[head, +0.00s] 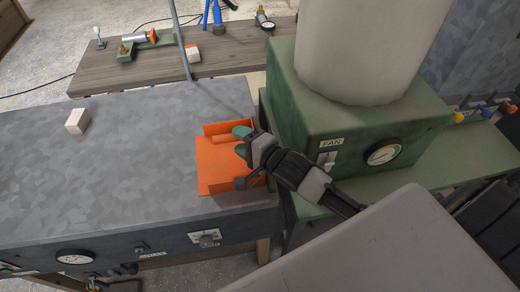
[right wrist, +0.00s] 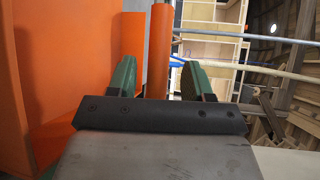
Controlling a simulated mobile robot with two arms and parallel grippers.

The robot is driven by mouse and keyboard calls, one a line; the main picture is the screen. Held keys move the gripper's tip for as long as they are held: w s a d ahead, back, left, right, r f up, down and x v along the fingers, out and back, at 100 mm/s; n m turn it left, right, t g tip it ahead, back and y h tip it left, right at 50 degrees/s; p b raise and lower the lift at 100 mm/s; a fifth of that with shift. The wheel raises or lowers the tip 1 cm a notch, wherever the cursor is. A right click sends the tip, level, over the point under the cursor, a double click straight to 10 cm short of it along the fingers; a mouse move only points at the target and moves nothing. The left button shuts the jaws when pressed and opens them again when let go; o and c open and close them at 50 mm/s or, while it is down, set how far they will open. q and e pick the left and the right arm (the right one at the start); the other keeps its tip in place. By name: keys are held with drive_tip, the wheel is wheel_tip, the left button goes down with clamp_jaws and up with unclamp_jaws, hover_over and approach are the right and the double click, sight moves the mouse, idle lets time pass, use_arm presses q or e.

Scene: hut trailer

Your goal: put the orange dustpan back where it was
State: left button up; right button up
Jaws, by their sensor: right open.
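The orange dustpan (head: 214,167) lies on the right end of the grey metal bench top (head: 130,185). My right gripper (head: 241,142) is at the dustpan's right side, with its green fingertips over the orange. In the right wrist view the gripper (right wrist: 158,82) is open. A narrow upright orange part of the dustpan (right wrist: 159,45) shows between its fingers, and wider orange faces fill the left side. I cannot tell whether a finger touches it. My left gripper is not in view.
A small pale block (head: 77,121) sits on the bench. A green fan housing (head: 345,140) with a gauge and a big pale cylinder (head: 370,45) stands close at right. A wooden bench (head: 130,70) with tools is behind. The bench top's middle is clear.

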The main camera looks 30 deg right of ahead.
drive_tip(key=v, duration=0.9)
drive_tip(key=shift+s+d+r, duration=0.1)
drive_tip(key=shift+s, duration=0.3)
